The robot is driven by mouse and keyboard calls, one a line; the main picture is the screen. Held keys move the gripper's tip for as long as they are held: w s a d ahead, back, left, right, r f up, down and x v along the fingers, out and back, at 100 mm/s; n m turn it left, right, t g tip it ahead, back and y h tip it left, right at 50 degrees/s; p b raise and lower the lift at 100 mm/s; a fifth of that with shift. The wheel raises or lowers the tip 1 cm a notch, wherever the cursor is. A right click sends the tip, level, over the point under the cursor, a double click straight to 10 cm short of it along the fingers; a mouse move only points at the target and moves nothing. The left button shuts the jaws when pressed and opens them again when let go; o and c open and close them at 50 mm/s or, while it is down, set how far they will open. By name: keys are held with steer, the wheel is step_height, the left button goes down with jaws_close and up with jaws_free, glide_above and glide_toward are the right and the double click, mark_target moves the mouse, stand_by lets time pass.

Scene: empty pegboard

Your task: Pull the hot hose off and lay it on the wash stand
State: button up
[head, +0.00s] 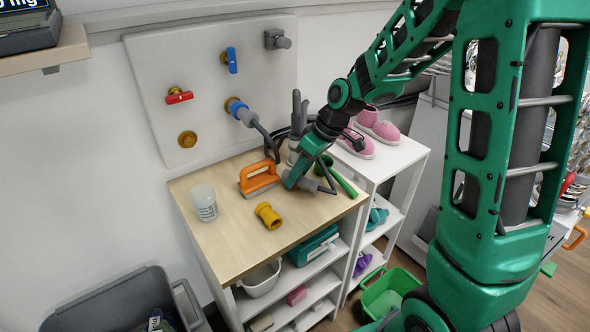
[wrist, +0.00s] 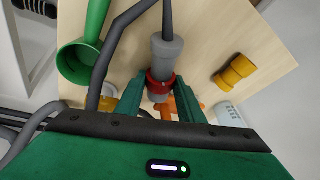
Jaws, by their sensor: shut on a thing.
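My gripper (wrist: 160,102) is shut on the hot hose's end, a grey connector (wrist: 167,55) with a red collar (wrist: 159,84) between the fingers. In the head view my gripper (head: 296,180) is low over the wooden top of the wash stand (head: 232,245), and part of the grey hose end (head: 327,187) shows beside it. I cannot tell whether the hose end touches the top. On the board, the brass outlet (head: 187,139) below the red-handled valve (head: 179,95) is bare. Another grey hose (head: 245,117) is on the outlet below the blue-handled valve (head: 230,60).
Around the gripper on the top are an orange brush (head: 259,179), a yellow fitting (head: 268,215), a clear cup (head: 204,203) and a green funnel (head: 343,178). Pink shoes (head: 378,127) stand on the white shelf to the right. The top's front left is clear.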

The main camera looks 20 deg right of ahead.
steer(key=shift+f, duration=0.3)
steer(key=o, duration=1.3)
steer(key=v, duration=1.1)
steer(key=s+d+m+h, duration=0.1)
steer(key=s+d+m, duration=0.3)
steer(key=s, duration=0.5)
steer(key=s+d+f+m+g+h, duration=0.1)
steer(key=s+d+m+h, duration=0.1)
steer(key=s+d+m, duration=0.3)
steer(key=s+d+m+g+h, duration=0.1)
steer(key=s+d+m, duration=0.4)
steer(key=s, duration=0.9)
steer(key=shift+s+d+f, duration=0.1)
steer(key=shift+d+f, duration=0.3)
steer(key=shift+d, duration=0.25)
